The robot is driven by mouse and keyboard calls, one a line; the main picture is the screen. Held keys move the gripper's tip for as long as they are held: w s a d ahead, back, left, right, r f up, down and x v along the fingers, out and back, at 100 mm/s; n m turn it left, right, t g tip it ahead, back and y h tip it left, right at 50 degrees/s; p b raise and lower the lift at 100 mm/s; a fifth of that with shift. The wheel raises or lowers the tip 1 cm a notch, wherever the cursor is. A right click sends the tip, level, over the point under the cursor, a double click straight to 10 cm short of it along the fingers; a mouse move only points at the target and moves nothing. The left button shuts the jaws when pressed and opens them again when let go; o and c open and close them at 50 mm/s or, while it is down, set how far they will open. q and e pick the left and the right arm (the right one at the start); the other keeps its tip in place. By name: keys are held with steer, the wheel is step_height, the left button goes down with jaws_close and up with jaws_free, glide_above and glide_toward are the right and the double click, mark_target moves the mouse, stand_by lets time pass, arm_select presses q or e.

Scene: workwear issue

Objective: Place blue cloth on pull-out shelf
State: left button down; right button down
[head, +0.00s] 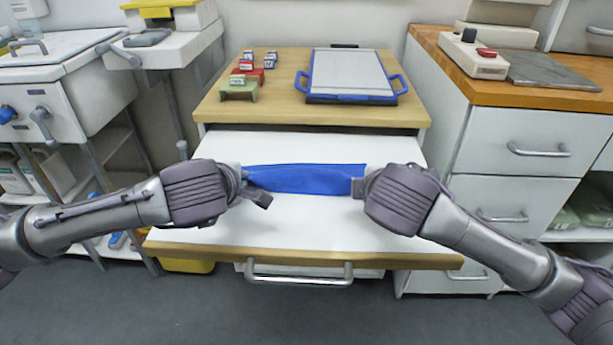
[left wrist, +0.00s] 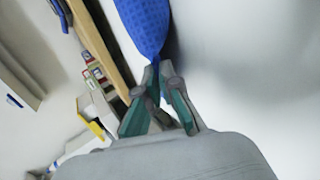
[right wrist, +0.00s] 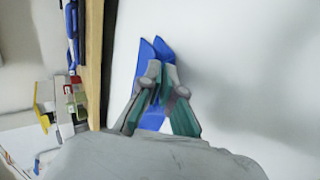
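The blue cloth (head: 305,179) is stretched between my two grippers above the white pull-out shelf (head: 300,222). Its lower part looks close to the shelf, but I cannot tell whether it touches. My left gripper (head: 246,179) is shut on the cloth's left end; the left wrist view shows the cloth (left wrist: 146,25) pinched at the fingertips (left wrist: 158,78). My right gripper (head: 360,186) is shut on the right end; in the right wrist view the cloth (right wrist: 148,50) passes between and behind the fingers (right wrist: 162,80). The shelf is pulled out and otherwise looks empty.
Above the shelf, a wooden top (head: 285,110) holds a blue-handled tray (head: 348,75) and small red, green and blue-labelled items (head: 242,80). A drawer cabinet (head: 520,145) stands at the right, and a white unit (head: 70,85) at the left. The shelf's front strip is clear.

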arm_select(q)
steer(key=c, duration=1)
jaws_free()
steer(key=shift+c, duration=0.2)
arm_select(e)
steer(key=c, duration=1)
jaws_free()
steer(key=shift+c, duration=0.2)
